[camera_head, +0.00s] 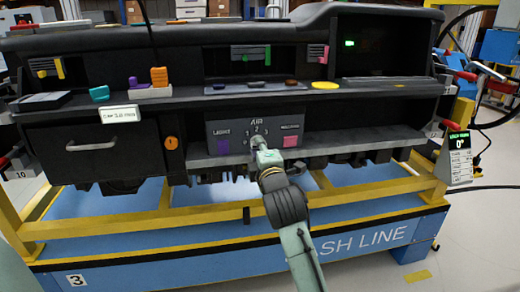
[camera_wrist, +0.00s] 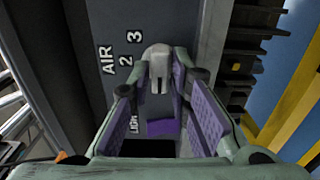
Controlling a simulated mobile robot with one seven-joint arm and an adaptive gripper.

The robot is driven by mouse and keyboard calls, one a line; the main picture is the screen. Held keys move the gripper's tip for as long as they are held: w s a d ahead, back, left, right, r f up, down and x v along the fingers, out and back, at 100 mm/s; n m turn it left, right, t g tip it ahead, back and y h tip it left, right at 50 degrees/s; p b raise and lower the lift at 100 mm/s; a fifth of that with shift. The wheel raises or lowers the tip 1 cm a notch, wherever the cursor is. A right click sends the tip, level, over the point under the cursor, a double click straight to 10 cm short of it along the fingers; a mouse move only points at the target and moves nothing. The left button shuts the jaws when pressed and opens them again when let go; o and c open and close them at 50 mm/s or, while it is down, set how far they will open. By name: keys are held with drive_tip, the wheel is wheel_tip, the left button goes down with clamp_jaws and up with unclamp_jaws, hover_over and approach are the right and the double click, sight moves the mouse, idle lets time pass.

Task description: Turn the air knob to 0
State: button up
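The grey air knob (camera_wrist: 158,58) sits on the dark panel below the word AIR, near the numbers 2 and 3 in the wrist view. In the head view the air panel (camera_head: 233,127) shows AIR with numbers around the knob, but my gripper (camera_head: 262,150) covers most of the knob. In the wrist view my gripper (camera_wrist: 160,75) has its two purple-padded fingers apart, one on each side of the knob at the fingertips. I cannot tell whether the pads touch it. The knob's pointing direction is not clear.
A purple light switch (camera_head: 223,146) is left of the knob and a pink switch (camera_head: 290,141) is right. A shelf (camera_head: 350,92) with small coloured items juts out above. An orange knob (camera_head: 171,143) is farther left.

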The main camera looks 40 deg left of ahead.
drive_tip(key=o, duration=0.3)
drive_tip(key=shift+d, duration=0.1)
drive_tip(key=v, duration=1.2)
